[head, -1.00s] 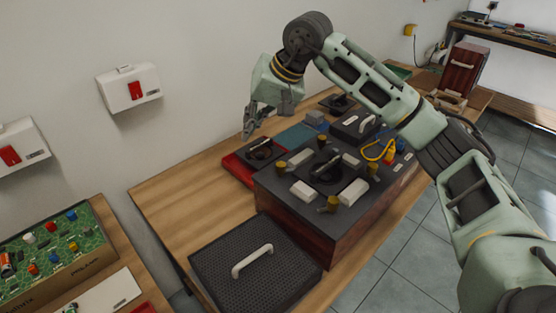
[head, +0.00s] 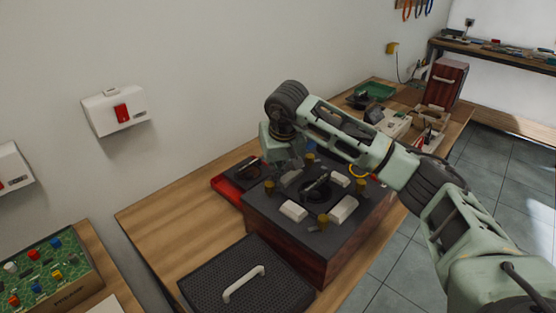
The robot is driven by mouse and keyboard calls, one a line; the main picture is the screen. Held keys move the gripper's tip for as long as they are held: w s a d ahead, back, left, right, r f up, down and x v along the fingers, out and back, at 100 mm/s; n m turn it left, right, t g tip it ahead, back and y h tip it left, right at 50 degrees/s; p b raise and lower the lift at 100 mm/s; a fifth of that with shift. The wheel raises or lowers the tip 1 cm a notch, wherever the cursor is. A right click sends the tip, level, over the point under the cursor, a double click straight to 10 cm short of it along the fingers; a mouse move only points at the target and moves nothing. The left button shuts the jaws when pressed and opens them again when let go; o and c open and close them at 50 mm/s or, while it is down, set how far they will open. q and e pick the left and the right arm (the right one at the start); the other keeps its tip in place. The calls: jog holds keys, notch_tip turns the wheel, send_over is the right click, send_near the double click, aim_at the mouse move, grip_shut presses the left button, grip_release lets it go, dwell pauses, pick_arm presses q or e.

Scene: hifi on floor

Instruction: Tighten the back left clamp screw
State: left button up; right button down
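The hi-fi unit (head: 285,236) has a dark top and wooden sides and stands on the bench. On its top a round black part (head: 316,192) sits among white blocks and several brass clamp screws. One screw (head: 270,187) is at the left, one (head: 310,159) at the back, one (head: 362,185) at the right and one (head: 323,222) at the front. My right gripper (head: 284,172) points down over the back left of the unit, close to the left and back screws. Its fingers are too small and dark to read. My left gripper is out of view.
A black perforated cover (head: 215,285) with a white handle lies in front of the unit. A red tray (head: 226,187) with a dark part sits at its left. A green tray (head: 372,91) and boxes stand farther back. Bare wood (head: 175,232) lies at the left.

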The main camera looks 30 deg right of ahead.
jog(key=shift+w+f, duration=0.1)
jog(key=shift+f, duration=0.15)
